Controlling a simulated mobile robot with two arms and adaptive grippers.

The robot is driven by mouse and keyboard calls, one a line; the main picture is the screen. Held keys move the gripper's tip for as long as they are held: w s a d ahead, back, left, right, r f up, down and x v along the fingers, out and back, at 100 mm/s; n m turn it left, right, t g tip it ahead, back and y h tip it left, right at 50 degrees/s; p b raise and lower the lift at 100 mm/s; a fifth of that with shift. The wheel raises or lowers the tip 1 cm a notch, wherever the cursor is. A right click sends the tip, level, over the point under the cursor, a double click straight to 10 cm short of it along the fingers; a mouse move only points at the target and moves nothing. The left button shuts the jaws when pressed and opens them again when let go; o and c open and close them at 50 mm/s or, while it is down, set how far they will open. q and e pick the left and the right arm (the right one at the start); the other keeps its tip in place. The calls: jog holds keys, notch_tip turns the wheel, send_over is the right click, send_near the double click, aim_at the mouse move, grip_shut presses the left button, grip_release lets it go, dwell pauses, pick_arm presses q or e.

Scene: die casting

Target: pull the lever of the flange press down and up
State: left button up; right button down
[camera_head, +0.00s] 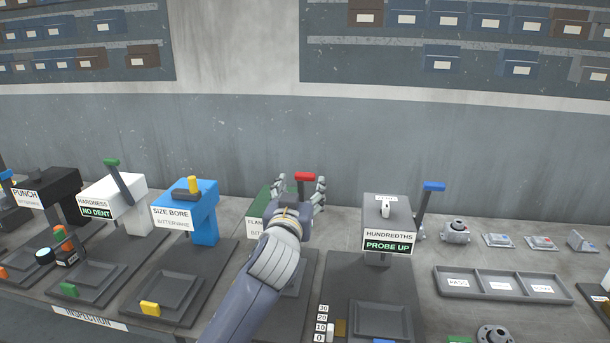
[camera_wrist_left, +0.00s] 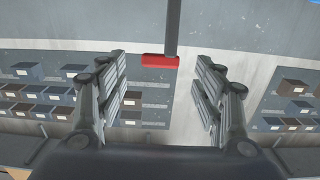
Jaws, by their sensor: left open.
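The flange press (camera_head: 257,211) is a green machine with a "FLAN..." sign, largely hidden behind my left arm. Its lever ends in a red handle (camera_head: 305,177), raised above the press. In the left wrist view the red handle (camera_wrist_left: 160,62) hangs on a dark rod, beyond and between the fingers. My left gripper (camera_head: 306,192) is open around the lever area, one finger on each side of the red handle in the head view. In the left wrist view the open fingers (camera_wrist_left: 163,90) show clear gaps on both sides of the handle. My right gripper is not in view.
The blue "SIZE BORE" machine (camera_head: 198,188) stands to the left. The grey "HUNDREDTHS" machine (camera_head: 384,210) stands close on the right, with a blue-handled lever (camera_head: 434,187) beside it. A divided tray (camera_head: 463,296) lies farther right. The wall behind is clear at lever height.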

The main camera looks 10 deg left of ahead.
aim_at(304, 179)
pick_arm(q)
jog(key=shift+w+d+p, duration=0.1)
jog(key=shift+w+p, duration=0.4)
jog(key=shift+w, duration=2.7)
grip_shut()
jog(key=shift+f, duration=0.1)
